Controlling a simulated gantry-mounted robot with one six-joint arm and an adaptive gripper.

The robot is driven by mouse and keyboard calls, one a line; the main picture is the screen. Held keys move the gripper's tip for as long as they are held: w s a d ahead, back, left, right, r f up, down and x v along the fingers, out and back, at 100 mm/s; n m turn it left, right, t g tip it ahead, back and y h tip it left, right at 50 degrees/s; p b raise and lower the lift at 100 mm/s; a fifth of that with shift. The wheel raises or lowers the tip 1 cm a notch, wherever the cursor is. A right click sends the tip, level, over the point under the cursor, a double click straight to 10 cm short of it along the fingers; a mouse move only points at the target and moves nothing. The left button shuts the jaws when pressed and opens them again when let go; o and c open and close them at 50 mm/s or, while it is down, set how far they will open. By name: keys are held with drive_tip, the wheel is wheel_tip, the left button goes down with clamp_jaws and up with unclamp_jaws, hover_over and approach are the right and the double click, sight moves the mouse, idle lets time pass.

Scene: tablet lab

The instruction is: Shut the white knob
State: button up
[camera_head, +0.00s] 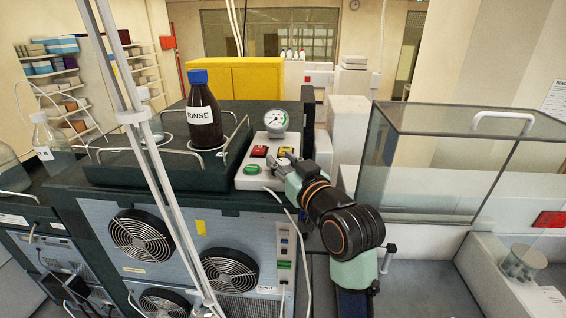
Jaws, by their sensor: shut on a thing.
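A pale control panel (238,182) sits at the right end of the dark bench-top unit. It carries a round gauge (276,120), a red control (259,152), a yellow control (286,151) and a green control (251,169). My gripper (276,163) reaches in from the right, low over the panel, just right of the green control and below the yellow one. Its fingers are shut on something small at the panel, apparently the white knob. The knob is hidden by the fingers and too small to make out, so its turn cannot be seen.
A brown RINSE bottle (203,118) with a blue cap stands in the railed tray left of the panel. A glass case (420,165) stands to the right. Pale rods cross the view at left. A thin white cable (308,250) hangs before the unit's front.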

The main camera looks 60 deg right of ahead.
drive_tip(key=shift+c, duration=1)
drive_tip(key=shift+m+g+h, duration=0.4)
drive_tip(key=shift+h, duration=0.1)
drive_tip(key=m+g+h, duration=0.2)
drive_tip(key=g, duration=0.1)
drive_tip(key=shift+w+a+m+h, duration=0.1)
drive_tip(key=shift+m+h, duration=0.2)
drive_tip(key=shift+h, duration=0.1)
drive_tip(key=m+g+h, duration=0.1)
drive_tip(key=g, duration=0.1)
drive_tip(key=m+g+h+b, duration=0.1)
drive_tip(key=m+g, duration=0.1)
drive_tip(key=shift+g, duration=0.3)
drive_tip(key=shift+m+g+h+b, duration=0.5)
drive_tip(key=shift+m+g+b, duration=0.55)
drive_tip(key=shift+g, duration=0.55)
drive_tip(key=shift+m+g, duration=0.35)
drive_tip(key=shift+g, duration=0.05)
drive_tip(key=o, duration=1.2)
drive_tip(key=shift+c, duration=0.2)
